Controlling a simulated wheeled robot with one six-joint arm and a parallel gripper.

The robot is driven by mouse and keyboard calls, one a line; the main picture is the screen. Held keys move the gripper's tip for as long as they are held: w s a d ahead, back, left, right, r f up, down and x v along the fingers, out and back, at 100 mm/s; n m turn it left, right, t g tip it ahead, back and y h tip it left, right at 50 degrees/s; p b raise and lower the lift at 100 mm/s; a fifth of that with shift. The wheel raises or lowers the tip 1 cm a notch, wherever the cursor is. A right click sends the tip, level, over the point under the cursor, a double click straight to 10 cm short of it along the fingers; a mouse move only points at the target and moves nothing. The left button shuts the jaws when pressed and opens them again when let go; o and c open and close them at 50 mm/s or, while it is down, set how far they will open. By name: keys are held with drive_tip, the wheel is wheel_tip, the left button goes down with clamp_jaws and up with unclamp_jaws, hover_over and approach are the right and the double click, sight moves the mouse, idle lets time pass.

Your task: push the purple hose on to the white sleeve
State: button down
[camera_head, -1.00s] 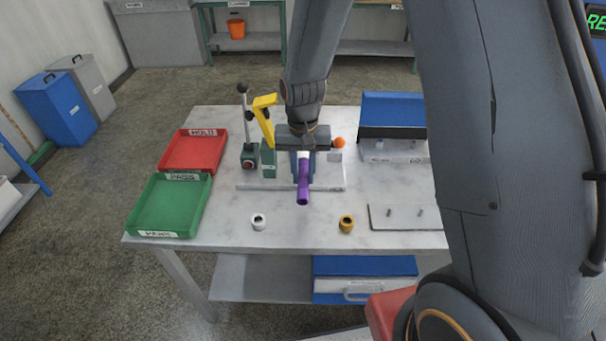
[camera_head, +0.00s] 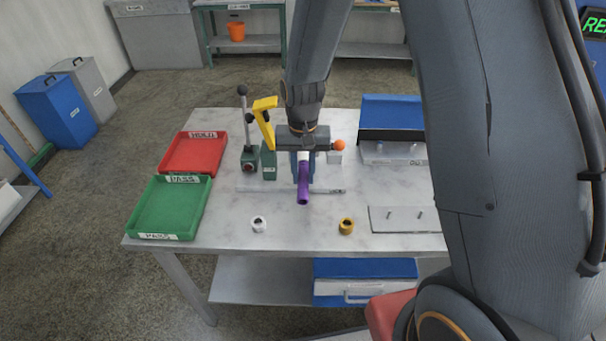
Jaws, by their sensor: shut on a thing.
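The purple hose (camera_head: 303,191) lies under my gripper, its open near end pointing toward the camera. My gripper (camera_head: 303,170) points down with its dark blue fingers on either side of the hose's far part, shut on it. A white piece (camera_head: 303,157) shows between the fingers, in line with the hose. It may be the white sleeve; the fingers hide the join, so I cannot tell how far the hose overlaps it. A short white ring (camera_head: 259,224) stands apart on the table, front left of the hose.
A yellow clamp handle (camera_head: 264,119) and a black-knobbed lever (camera_head: 243,115) stand close left of my gripper. An orange knob (camera_head: 339,145) is close right. A brass-coloured ring (camera_head: 346,226) and pegged plate (camera_head: 400,219) are front right. Red (camera_head: 193,152) and green (camera_head: 169,208) trays lie left.

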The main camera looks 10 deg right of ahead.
sight(303, 175)
drive_tip(key=shift+w, duration=0.25)
drive_tip(key=c, duration=1.4)
unclamp_jaws()
drive_tip(key=shift+c, duration=0.2)
drive_tip(key=shift+r, duration=0.1)
drive_tip(key=shift+r+b, duration=1.15)
drive_tip(key=shift+r, duration=2.7)
drive_tip(key=s+d+f+n+b, duration=0.1)
drive_tip(key=s+d+b, duration=0.1)
drive_tip(key=s+d, duration=0.2)
drive_tip(key=s+d+f+n+t+b, duration=0.1)
drive_tip(key=s+d, duration=0.3)
drive_tip(key=s, duration=0.5)
drive_tip(key=shift+s+d+f+b, duration=0.2)
drive_tip(key=shift+d+f+b, duration=0.2)
drive_tip(key=shift+f+b, duration=0.25)
